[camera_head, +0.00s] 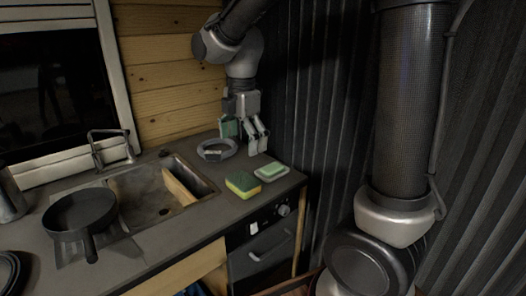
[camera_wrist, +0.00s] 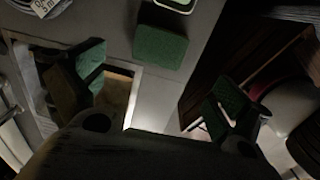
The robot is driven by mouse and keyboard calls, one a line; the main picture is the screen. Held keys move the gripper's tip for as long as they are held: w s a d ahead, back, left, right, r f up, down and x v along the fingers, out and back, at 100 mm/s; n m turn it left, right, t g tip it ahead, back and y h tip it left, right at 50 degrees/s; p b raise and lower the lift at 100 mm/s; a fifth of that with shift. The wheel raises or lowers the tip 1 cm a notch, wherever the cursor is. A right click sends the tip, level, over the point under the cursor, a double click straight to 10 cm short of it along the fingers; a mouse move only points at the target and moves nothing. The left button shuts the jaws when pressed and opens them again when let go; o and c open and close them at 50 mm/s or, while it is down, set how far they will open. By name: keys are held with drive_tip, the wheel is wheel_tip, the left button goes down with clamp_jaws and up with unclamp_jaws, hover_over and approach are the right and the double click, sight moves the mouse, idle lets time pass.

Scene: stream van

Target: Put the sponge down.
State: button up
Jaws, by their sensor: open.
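The sponge (camera_head: 242,184), yellow with a green top, lies flat on the dark counter near its front edge, right of the sink. In the wrist view its green top (camera_wrist: 160,47) shows at the upper middle, clear of both fingers. My gripper (camera_head: 246,138) is above the back right of the counter, behind the sponge, with its fingers pointing down. In the wrist view my gripper (camera_wrist: 155,78) has its green-padded fingers spread wide apart, with nothing held between them.
A small dish with a green and white piece (camera_head: 270,171) sits right of the sponge. A grey ring-shaped object (camera_head: 216,149) lies behind it. The sink (camera_head: 150,194) and a black pan (camera_head: 80,214) are to the left. A dark corrugated wall (camera_head: 315,130) bounds the right.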

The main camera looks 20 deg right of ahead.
drive_tip(key=s+d+r+m+t, duration=0.2)
drive_tip(key=s+d+m, duration=0.5)
drive_tip(key=s+m, duration=0.2)
drive_tip(key=s+d+r+m+t, duration=0.2)
drive_tip(key=s+d+m, duration=0.5)
drive_tip(key=m, duration=0.5)
drive_tip(key=s, duration=0.2)
drive_tip(key=shift+s+d+r+m, duration=0.3)
drive_tip(key=shift+s+d+r, duration=0.05)
drive_tip(key=shift+r, duration=0.05)
